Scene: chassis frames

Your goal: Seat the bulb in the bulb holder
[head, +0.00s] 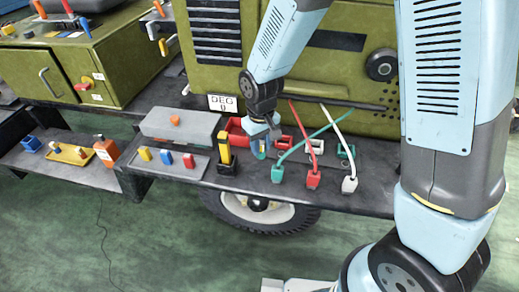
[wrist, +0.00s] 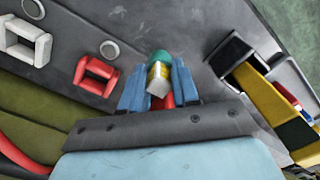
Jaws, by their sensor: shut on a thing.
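My gripper (head: 262,143) is low over the shelf in front of the olive cabinet. In the wrist view, its blue fingers (wrist: 160,88) are closed around a small piece, seemingly the bulb (wrist: 158,71), with a yellow band and a pale end. A teal rounded shape shows just beyond it. I cannot tell whether that is part of the bulb. A bit of red (wrist: 166,101) shows between the fingers. No bulb holder can be told for certain; the gripper hides what lies directly beneath it.
A yellow and black upright device (head: 227,155) stands just left of the gripper, with a red box (head: 236,132) behind it. Red, white and green square frames and cable plugs (head: 313,180) crowd the right. A tray (head: 168,163) with coloured pieces and a grey box (head: 180,125) lie left.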

